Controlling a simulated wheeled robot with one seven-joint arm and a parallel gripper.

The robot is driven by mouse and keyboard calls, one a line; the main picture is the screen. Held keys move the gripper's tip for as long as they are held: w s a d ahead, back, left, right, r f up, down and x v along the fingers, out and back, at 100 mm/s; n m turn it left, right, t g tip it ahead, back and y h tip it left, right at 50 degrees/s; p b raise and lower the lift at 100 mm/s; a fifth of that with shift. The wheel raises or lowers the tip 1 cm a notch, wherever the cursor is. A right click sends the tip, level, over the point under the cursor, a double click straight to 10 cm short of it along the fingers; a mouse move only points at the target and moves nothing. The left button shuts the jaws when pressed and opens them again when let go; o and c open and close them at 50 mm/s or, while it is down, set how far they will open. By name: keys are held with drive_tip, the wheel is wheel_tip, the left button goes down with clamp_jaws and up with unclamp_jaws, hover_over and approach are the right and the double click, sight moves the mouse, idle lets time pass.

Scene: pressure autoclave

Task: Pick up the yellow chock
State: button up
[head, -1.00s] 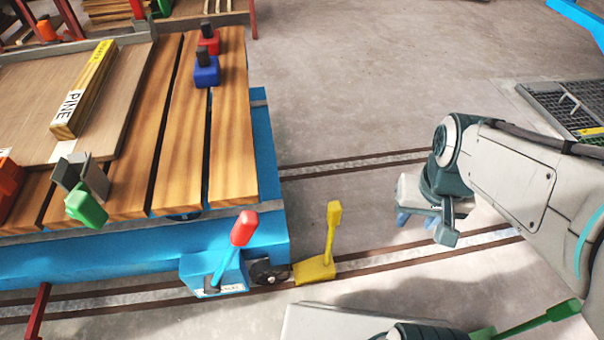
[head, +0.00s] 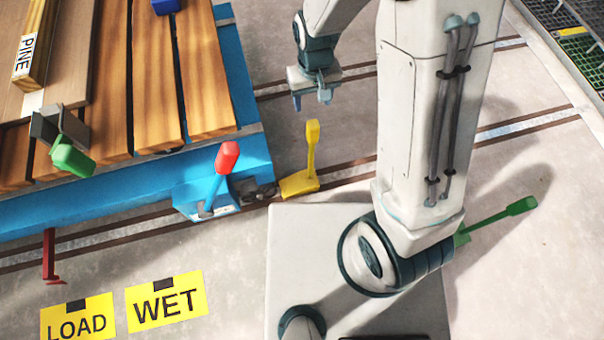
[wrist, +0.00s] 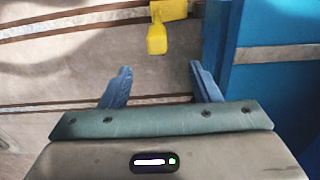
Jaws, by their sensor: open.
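The yellow chock (head: 300,183) sits on the floor rail beside the blue cart's wheel, its handle (head: 312,145) standing up. In the wrist view the chock (wrist: 170,9) is near the top edge, with its handle's knob (wrist: 157,40) toward me. My gripper (head: 310,99) is open and empty, above the floor on the far side of the chock and apart from it. In the wrist view the two blue fingers (wrist: 158,82) are spread, and the knob lies beyond the gap between them.
The blue cart (head: 262,150) with wooden slats stands just left of the chock. A blue block with a red-tipped lever (head: 228,157) is fixed at its corner. A green-handled item (head: 505,214) stands at right. Yellow LOAD (head: 78,320) and WET (head: 166,302) signs lie on the floor.

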sight(313, 123)
wheel_tip(313, 123, down, 9)
drive_tip(key=b, duration=0.3)
drive_tip(key=shift+r, duration=0.1)
drive_tip(key=shift+w+d+f+b, duration=0.1)
drive_tip(key=shift+f+b, duration=0.75)
drive_tip(key=shift+f, duration=0.5)
drive_tip(key=shift+w+d+f+b, duration=0.1)
drive_tip(key=shift+f+b, duration=0.7)
drive_tip(key=shift+f, duration=0.5)
drive_tip(key=shift+r, duration=0.1)
clamp_jaws()
